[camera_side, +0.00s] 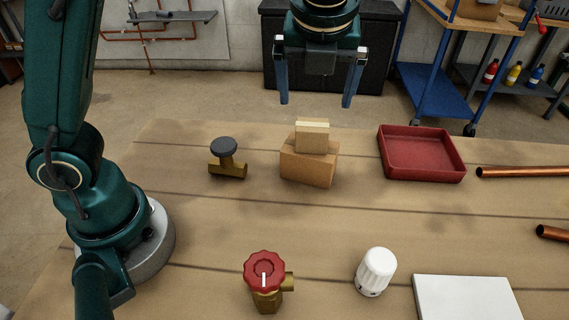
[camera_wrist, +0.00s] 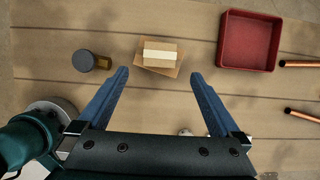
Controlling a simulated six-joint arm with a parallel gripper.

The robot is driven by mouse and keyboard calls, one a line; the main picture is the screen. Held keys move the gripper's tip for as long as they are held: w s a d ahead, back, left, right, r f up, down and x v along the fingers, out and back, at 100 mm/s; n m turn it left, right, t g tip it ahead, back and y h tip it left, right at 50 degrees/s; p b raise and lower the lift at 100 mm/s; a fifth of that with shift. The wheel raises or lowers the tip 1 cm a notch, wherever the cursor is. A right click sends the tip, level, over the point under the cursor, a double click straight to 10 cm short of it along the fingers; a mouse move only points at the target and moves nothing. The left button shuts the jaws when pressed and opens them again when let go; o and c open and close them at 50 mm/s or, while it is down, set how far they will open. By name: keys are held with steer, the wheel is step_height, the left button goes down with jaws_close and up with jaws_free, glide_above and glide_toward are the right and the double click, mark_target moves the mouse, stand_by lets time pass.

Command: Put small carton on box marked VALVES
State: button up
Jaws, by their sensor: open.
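A small tan carton (camera_side: 312,136) with a pale top stripe sits on top of a larger brown cardboard box (camera_side: 308,166). In the wrist view the carton (camera_wrist: 160,53) lies over the box (camera_wrist: 172,72), turned slightly against it. No lettering is readable on the box, so I cannot tell whether it is the one marked VALVES. My gripper (camera_side: 315,102) is open and empty, above and apart from the carton. In the wrist view its fingers (camera_wrist: 158,75) are spread wide, with the carton beyond the tips.
A brass valve with a dark cap (camera_side: 228,158) stands left of the box. A red tray (camera_side: 422,165) and copper pipes (camera_side: 525,172) are to the right. A red-handled valve (camera_side: 266,280), a white thermostatic head (camera_side: 376,271) and a white panel (camera_side: 466,298) are in front.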

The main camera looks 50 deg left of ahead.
steer(key=s+a+f+n+t+h, duration=0.1)
steer(key=s+a+n, duration=0.1)
steer(key=s+n, duration=0.5)
steer(key=s+a+f+n+t+h, duration=0.1)
steer(key=s+n, duration=0.7)
steer(key=n, duration=1.2)
steer(key=shift+s+a+h, duration=0.3)
steer(key=shift+a+h, duration=0.3)
steer(key=shift+a, duration=0.3)
